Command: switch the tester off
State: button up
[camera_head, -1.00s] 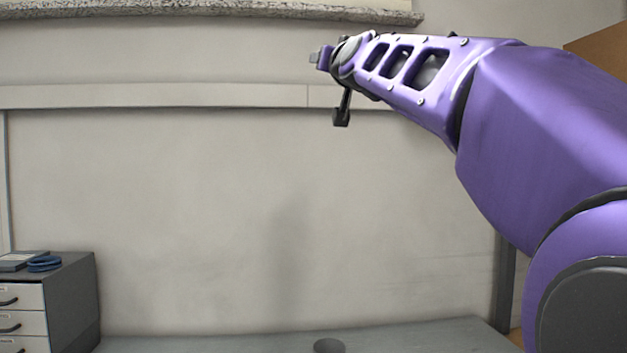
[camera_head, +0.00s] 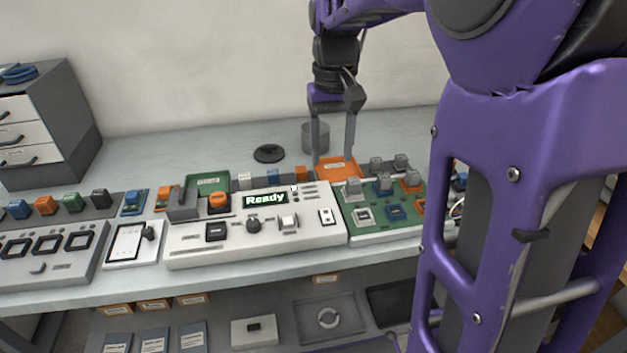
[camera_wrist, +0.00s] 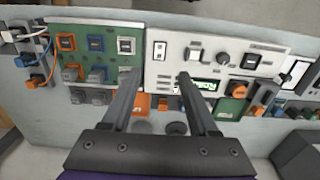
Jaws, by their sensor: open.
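The tester (camera_head: 215,245) is a white sloped console on the bench, with a lit green display (camera_head: 265,199) reading "Ready". A rocker switch (camera_head: 326,216) sits at its right end, beside a square switch (camera_head: 288,222) and a black knob (camera_head: 253,225). My gripper (camera_head: 334,157) points down, open and empty, behind the tester's right end, over or near an orange tray. In the wrist view the tester (camera_wrist: 207,45) is upside down, the rocker switch (camera_wrist: 159,50) lies beyond the gap between my fingertips (camera_wrist: 160,78), and a finger partly covers the display.
A green board with switch modules (camera_head: 385,230) adjoins the tester on the right. The orange tray (camera_head: 337,170) and a grey cup (camera_head: 315,136) stand behind. The bench behind is mostly clear.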

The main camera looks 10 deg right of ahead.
aim_at(328, 221)
notch_tip(328, 221, down, 16)
jog(key=b, duration=0.2)
jog(key=shift+f+b, duration=0.2)
jog(key=shift+b, duration=0.15)
jog(key=shift+c, duration=0.3)
grip_shut()
